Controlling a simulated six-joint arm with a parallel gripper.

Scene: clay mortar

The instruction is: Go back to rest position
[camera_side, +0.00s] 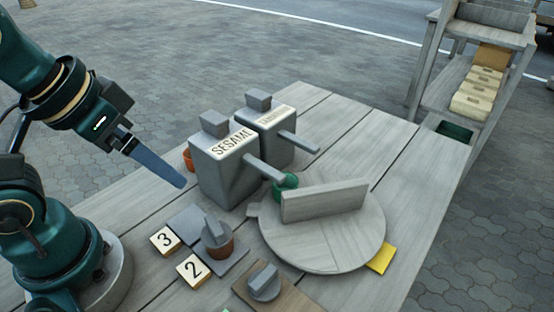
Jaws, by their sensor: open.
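My gripper (178,180) is at the left, raised and pointing down to the right. Its long blue-grey fingers overlap in this side view, and nothing shows held in them. The fingertips are just left of the grey box labelled SESAME (228,165), with no clear contact. A small brown pot with a grey knobbed top (217,238) stands on a grey square plate in front of that box.
A second labelled box (268,138) stands behind; both have protruding handles. A round wooden board (345,235) carries an upright plank. The table's back right (400,140) is clear.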

